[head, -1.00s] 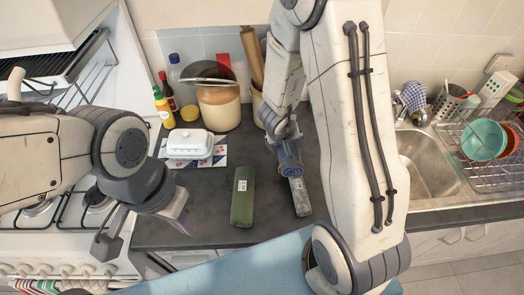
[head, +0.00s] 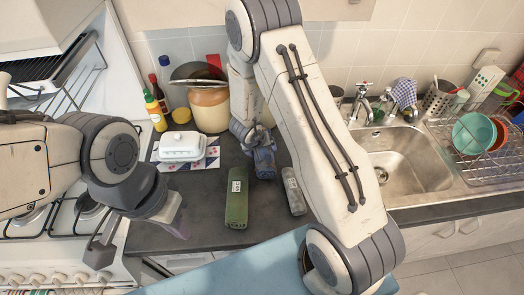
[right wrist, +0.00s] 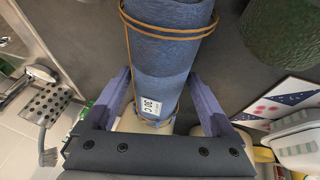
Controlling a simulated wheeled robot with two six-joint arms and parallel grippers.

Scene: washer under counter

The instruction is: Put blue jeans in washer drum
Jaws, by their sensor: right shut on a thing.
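The blue jeans are a tight roll (head: 264,161) with orange ties and a small white "30 C" tag, near the back middle of the dark counter. In the right wrist view, the roll (right wrist: 165,62) lies lengthwise between the purple fingers of my right gripper (right wrist: 158,88), which is shut on it. In the head view, my right gripper (head: 252,138) is partly hidden by its own arm. My left gripper (head: 140,238) is open and empty over the counter's front left, beside the stove. The washer drum is not visible.
A green roll (head: 237,205) and a grey roll (head: 293,192) lie in front of the jeans. A white butter dish (head: 183,146), a jar (head: 210,108) and bottles (head: 154,112) stand at back left. The stove (head: 50,240) is left, the sink (head: 405,160) right.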

